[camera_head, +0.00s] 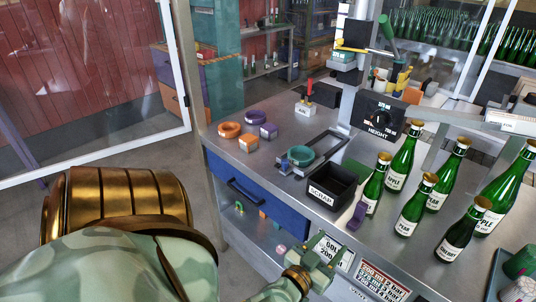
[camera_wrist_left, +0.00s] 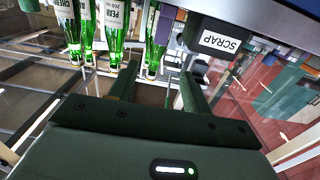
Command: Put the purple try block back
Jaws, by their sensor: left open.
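A small purple piece (camera_head: 357,216) stands at the table's front edge, between the black SCRAP bin (camera_head: 331,186) and a green bottle (camera_head: 373,186). A purple-topped cube (camera_head: 268,131) sits farther back beside an orange-topped cube (camera_head: 248,145); I cannot tell for certain which purple piece is the try block. My left gripper (camera_head: 318,262) is open and empty, in front of the table's front edge, below the bin. In the left wrist view the open fingers (camera_wrist_left: 158,92) point toward the bottles and the bin, with nothing between them. My right gripper is not in view.
Several green bottles (camera_head: 408,158) crowd the table's right side. A blue drawer (camera_head: 255,195) fronts the table.

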